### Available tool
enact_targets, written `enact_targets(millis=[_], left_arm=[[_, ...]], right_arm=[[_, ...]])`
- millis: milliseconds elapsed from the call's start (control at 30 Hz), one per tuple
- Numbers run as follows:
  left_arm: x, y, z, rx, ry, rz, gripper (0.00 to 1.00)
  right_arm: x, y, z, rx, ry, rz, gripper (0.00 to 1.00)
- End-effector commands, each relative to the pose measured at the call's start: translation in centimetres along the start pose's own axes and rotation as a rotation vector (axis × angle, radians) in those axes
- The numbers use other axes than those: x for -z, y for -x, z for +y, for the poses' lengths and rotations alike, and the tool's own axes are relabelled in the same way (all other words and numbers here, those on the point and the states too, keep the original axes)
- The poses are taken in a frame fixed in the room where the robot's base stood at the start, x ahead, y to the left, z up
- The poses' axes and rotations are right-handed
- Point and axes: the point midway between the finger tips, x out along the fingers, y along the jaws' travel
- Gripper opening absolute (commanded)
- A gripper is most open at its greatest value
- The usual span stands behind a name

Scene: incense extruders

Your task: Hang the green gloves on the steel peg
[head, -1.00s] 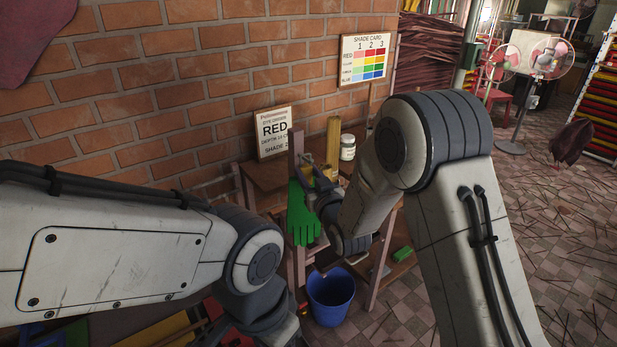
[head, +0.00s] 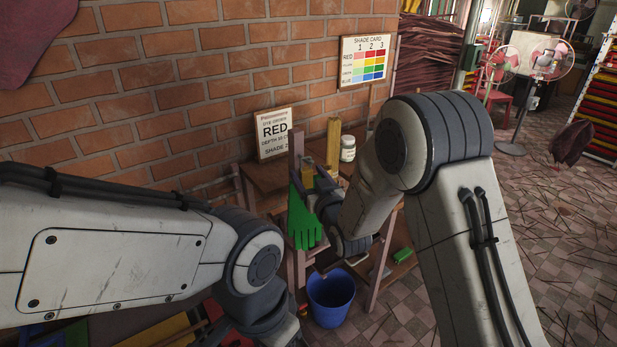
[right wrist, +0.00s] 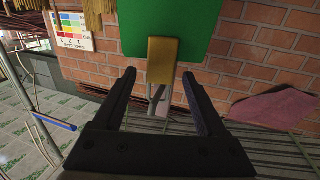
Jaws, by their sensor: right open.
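The green gloves (head: 303,222) hang fingers down beside an upright wooden post (head: 296,145) at the near side of the bench. In the right wrist view a flat green surface (right wrist: 190,28), likely the gloves, fills the top, with a gold-brown block (right wrist: 162,62) in front of it. My right gripper (right wrist: 165,100) is open, and the block lies just beyond its fingertips. In the head view this gripper (head: 313,180) is just right of the gloves' upper part, partly hidden. I cannot make out the steel peg clearly. My left arm shows, but its gripper does not.
A blue bucket (head: 331,298) stands on the floor below the gloves. A white jar (head: 347,149), a yellow upright block (head: 333,140) and a RED sign (head: 274,133) are on the bench (head: 265,178). The brick wall (head: 150,100) is close behind.

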Motion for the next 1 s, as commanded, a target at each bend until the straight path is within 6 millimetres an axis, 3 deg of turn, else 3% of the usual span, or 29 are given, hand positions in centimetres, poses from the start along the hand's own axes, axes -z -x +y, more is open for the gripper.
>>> enact_targets(millis=[167,600,833,1000], left_arm=[[0.0,-0.5,0.0,0.000,0.000,0.000,0.50],[-0.1,-2.3,-0.2,0.000,0.000,0.000,0.50],[-0.1,-2.2,-0.2,0.000,0.000,0.000,0.50],[-0.1,-1.1,-0.1,0.000,0.000,0.000,0.50]], right_arm=[[-0.1,1.4,0.0,0.000,0.000,0.000,0.74],[-0.1,9.3,0.0,-0.001,0.000,0.002,0.74],[0.0,10.7,-0.6,0.009,0.001,-0.044,0.74],[-0.8,11.7,-2.8,0.043,0.007,-0.250,0.74]])
